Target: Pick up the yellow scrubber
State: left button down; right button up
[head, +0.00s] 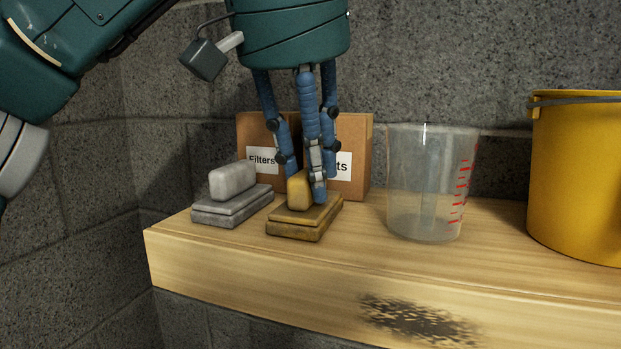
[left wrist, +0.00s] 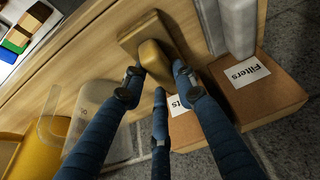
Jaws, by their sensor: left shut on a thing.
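The yellow scrubber (head: 303,217) rests on the wooden shelf, a flat block with a raised grip on top. My left gripper (head: 305,190) comes down over it from above, with its blue fingers closed around the raised grip. In the left wrist view the scrubber (left wrist: 152,52) lies between the fingertips (left wrist: 155,85) of the same gripper. The fingers hide part of the grip. I see no clear gap between the scrubber's base and the shelf. My right gripper is in neither view.
A grey scrubber (head: 232,200) sits just left of the yellow one. Cardboard boxes (head: 352,135) stand behind, one labelled Filters. A clear measuring beaker (head: 430,190) and a yellow bucket (head: 575,175) stand to the right. The wooden shelf (head: 360,265) has free room along its front.

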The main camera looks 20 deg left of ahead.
pick_arm(q)
notch_tip(320, 180, up, 9)
jog(key=shift+s+d+f, duration=0.1)
jog(key=shift+r, duration=0.6)
jog(key=c, duration=2)
grip_release()
jog(key=shift+c, duration=0.2)
jog(key=c, duration=0.3)
jog(key=shift+c, duration=0.2)
